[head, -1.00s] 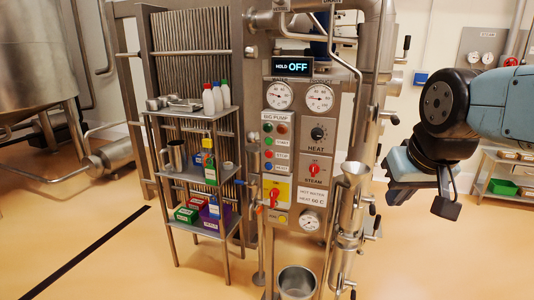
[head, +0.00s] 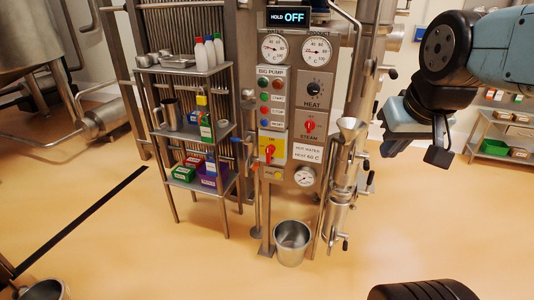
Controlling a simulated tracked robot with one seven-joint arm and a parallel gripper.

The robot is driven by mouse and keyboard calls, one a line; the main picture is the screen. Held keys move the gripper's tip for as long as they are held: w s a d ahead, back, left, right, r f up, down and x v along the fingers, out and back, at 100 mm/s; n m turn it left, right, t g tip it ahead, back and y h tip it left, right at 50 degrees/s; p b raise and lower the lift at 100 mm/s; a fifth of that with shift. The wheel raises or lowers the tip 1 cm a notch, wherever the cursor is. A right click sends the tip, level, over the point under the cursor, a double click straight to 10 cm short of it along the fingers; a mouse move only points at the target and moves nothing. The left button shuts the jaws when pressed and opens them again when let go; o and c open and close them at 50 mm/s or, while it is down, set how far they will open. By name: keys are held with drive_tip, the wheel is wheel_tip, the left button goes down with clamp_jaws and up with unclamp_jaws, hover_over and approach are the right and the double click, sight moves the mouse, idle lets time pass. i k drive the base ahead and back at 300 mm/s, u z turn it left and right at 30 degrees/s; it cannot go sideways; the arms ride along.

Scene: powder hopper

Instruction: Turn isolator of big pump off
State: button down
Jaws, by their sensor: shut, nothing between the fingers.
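The big pump's isolator is a red rotary handle (head: 269,152) on a yellow plate, low on the left side of the control panel. The handle looks roughly upright. The BIG PUMP label and several coloured buttons (head: 264,97) sit above it. A second red switch (head: 309,126), marked STEAM, is on the right half of the panel. My gripper (head: 418,152) hangs at the right of the picture, shut and empty. It is well to the right of the panel and apart from the isolator.
A shelf rack (head: 185,134) with bottles, a jug and boxes stands just left of the panel. A steel bucket (head: 291,243) is on the floor below it. Vertical pipework with a funnel (head: 350,125) stands right of the panel. The floor in front is mostly clear.

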sight(270, 149)
drive_tip(key=z, duration=1.15)
drive_tip(key=i, duration=0.15)
drive_tip(key=u, duration=3.55)
drive_tip(key=k, duration=0.75)
drive_tip(key=z, duration=0.7)
drive_tip(key=i, duration=0.9)
drive_tip(key=z, duration=0.05)
